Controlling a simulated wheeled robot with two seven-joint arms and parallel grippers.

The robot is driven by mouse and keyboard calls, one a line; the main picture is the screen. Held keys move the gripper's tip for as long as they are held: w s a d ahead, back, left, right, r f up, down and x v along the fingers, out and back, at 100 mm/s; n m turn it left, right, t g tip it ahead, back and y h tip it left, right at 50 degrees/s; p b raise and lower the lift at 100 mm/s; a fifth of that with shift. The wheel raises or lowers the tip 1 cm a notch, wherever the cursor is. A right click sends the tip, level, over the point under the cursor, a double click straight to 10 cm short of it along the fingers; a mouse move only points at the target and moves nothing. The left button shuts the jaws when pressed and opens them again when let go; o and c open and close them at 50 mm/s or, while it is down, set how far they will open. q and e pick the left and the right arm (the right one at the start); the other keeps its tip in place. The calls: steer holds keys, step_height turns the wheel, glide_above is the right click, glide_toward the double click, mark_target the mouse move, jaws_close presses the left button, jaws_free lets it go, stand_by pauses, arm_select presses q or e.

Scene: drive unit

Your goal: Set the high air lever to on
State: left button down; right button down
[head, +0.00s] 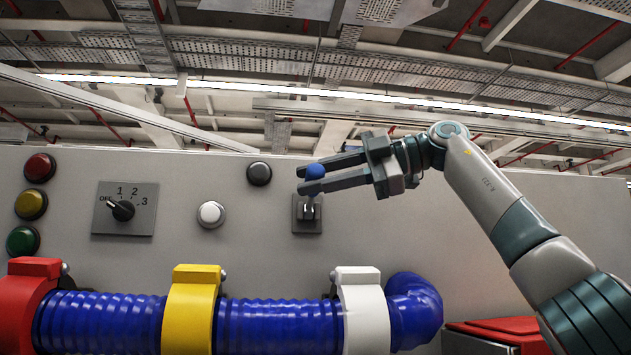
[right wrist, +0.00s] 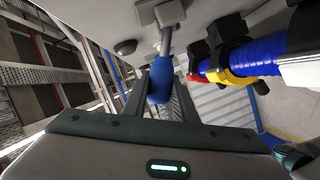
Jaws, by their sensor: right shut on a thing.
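The lever has a blue knob (head: 315,171) on a metal stem, mounted on a small grey plate (head: 307,214) on the panel. The knob stands above the plate, so the lever points up and outward. My right gripper (head: 308,176) comes in from the right with its fingers on either side of the knob, shut on it. In the right wrist view the blue knob (right wrist: 161,80) lies between the two fingers, with its stem running up to the plate. My left gripper is not in view.
Left of the lever are a black button (head: 259,173), a white button (head: 211,214), a rotary switch (head: 123,210) and red, yellow and green buttons (head: 30,204). Below runs a blue hose (head: 275,325) with red, yellow and white clamps (head: 362,312). The panel right of the lever is bare.

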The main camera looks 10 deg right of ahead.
mark_target(316, 197)
steer(key=f+n+b, duration=0.1)
steer(key=f+b, duration=0.1)
steer(key=s+f+n+t+y+b, duration=0.1)
steer(key=f+n+b, duration=0.1)
steer(key=b, duration=0.1)
steer(key=shift+b, duration=0.3)
steer(key=shift+f+n+t+y+b, duration=0.4)
steer(key=shift+f+n+y+b, duration=0.15)
steer(key=shift+n+b, duration=0.5)
steer(key=shift+s, duration=0.1)
steer(key=c, duration=1.4)
jaws_free()
steer(key=shift+a, duration=0.1)
steer(key=shift+c, duration=0.2)
steer(key=shift+r, duration=0.2)
